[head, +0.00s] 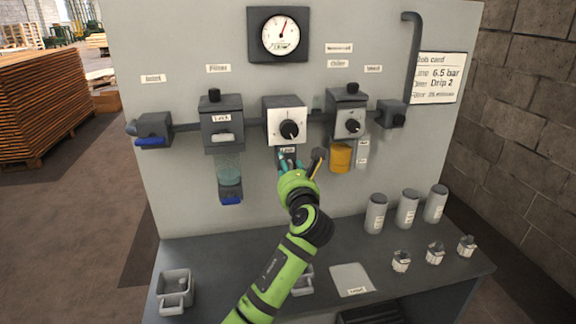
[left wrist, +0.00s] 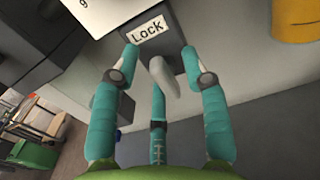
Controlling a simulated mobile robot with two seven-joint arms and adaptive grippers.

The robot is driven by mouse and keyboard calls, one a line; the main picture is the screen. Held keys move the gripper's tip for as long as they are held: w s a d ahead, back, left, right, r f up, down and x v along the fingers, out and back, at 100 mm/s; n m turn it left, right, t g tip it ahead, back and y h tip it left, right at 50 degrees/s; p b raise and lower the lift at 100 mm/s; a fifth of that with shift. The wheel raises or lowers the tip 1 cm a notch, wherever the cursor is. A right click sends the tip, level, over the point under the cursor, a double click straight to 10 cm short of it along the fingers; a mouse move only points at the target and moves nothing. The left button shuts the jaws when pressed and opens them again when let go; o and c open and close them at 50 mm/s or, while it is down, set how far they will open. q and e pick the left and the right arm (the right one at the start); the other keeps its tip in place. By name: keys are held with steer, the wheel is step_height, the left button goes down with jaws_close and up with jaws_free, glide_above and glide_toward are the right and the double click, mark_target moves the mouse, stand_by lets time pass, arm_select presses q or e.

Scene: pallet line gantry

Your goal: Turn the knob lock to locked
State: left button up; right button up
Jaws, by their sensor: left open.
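The lock knob (left wrist: 163,78) is a pale grey lever on a dark grey block, just below a white "Lock" label (left wrist: 147,31). In the head view the label (head: 287,149) sits under the middle white-faced unit, and the knob is mostly hidden by my gripper. My left gripper (head: 290,163) is in front of the panel there, its teal fingers open. In the left wrist view the gripper's fingertips (left wrist: 160,58) stand on both sides of the knob, with visible gaps, and a third finger is below. My right gripper is not in view.
A filter unit with a clear bowl (head: 229,167) hangs left of my gripper. A unit with an orange cup (head: 340,157) is close on the right. A gauge (head: 281,35) is above. The bench below holds grey canisters (head: 407,208), small parts and a tray (head: 174,291).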

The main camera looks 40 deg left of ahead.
arm_select(q)
steer(key=shift+w+a, duration=0.1)
jaws_close()
